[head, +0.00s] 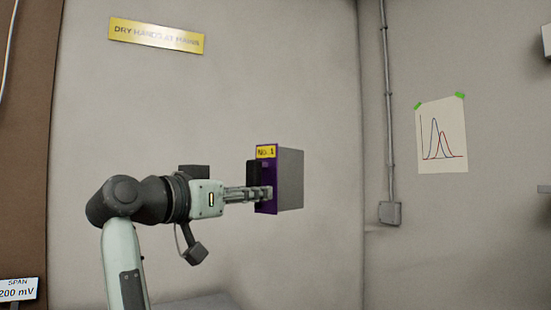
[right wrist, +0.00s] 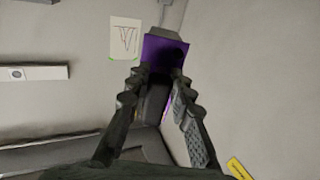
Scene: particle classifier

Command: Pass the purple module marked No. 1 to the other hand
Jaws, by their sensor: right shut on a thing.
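The module marked No. 1 (head: 290,180) is a grey box with a purple front face and a yellow "No. 1" label at its top. It is held in the air in the middle of the head view. My right gripper (head: 264,193) is shut on it at the front face, by what looks like a black handle. In the right wrist view the purple face (right wrist: 165,50) shows beyond the fingers of the right gripper (right wrist: 157,82), with the black part between them. The exact contact is partly hidden. My left gripper is not in view.
A pale wall stands behind the module, with a yellow sign (head: 157,36) at the upper left. A pipe with a box (head: 390,213) and a paper chart (head: 441,135) are on the right wall.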

